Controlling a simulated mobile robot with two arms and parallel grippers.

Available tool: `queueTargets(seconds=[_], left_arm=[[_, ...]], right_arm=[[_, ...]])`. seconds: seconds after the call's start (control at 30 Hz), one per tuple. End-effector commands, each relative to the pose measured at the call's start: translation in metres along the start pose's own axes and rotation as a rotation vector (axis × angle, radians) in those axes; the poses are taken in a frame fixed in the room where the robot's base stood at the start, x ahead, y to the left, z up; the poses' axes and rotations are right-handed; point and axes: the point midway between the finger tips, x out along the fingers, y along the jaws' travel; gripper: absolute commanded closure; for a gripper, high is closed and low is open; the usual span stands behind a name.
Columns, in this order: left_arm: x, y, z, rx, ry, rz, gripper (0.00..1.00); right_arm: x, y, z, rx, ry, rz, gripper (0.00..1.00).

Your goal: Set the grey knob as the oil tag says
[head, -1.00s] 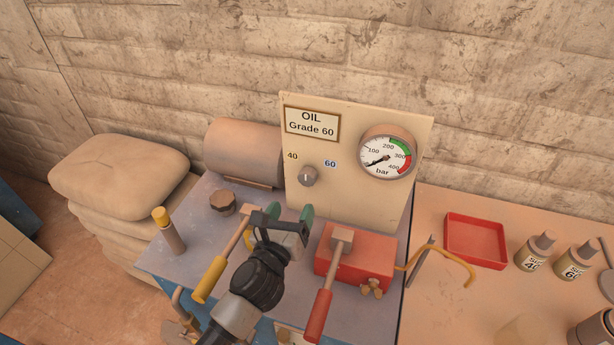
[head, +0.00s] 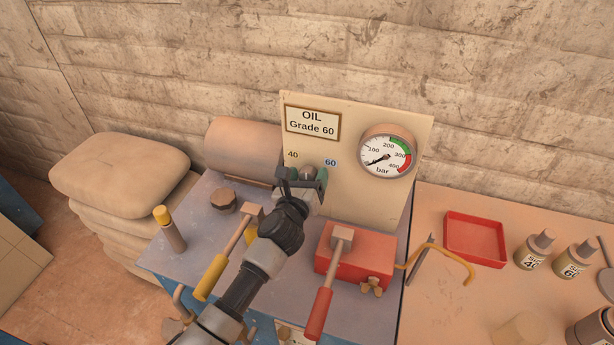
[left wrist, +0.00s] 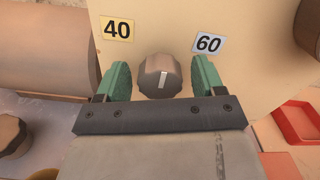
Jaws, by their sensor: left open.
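The oil tag (head: 312,123) on the upright cream panel (head: 350,200) reads "OIL Grade 60". The grey knob (left wrist: 157,77) sits on the panel below the marks 40 (left wrist: 117,29) and 60 (left wrist: 208,43). My left gripper (left wrist: 163,82) is open, with one green finger on each side of the knob and a visible gap on both sides. In the head view my left gripper (head: 303,180) covers most of the knob. My right gripper is not in view.
A pressure gauge (head: 387,155) is on the panel's right. Below stand a yellow-handled lever (head: 213,273), a red-handled lever (head: 320,308) on a red block (head: 370,258), and a hex cap (head: 223,201). A red tray (head: 475,240) and bottles (head: 536,249) are at right.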

Motion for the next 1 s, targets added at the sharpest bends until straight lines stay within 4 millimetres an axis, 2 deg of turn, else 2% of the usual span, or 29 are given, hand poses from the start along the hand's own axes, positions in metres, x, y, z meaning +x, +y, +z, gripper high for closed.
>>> queueTargets(seconds=[0.13,0.4,0.47,0.77,1.0], left_arm=[[0.000,0.000,0.000,0.000,0.000,0.000,0.33],[0.000,0.000,0.000,0.000,0.000,0.000,0.74],[0.000,0.000,0.000,0.000,0.000,0.000,0.81],[0.000,0.000,0.001,0.042,0.000,0.000,0.81],[-0.001,-0.001,0.003,0.185,0.001,0.000,0.80]], right_arm=[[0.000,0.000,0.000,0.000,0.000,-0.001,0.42],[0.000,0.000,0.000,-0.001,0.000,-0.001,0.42],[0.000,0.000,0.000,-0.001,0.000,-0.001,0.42],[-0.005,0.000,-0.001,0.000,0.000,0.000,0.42],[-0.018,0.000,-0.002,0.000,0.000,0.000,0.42]])
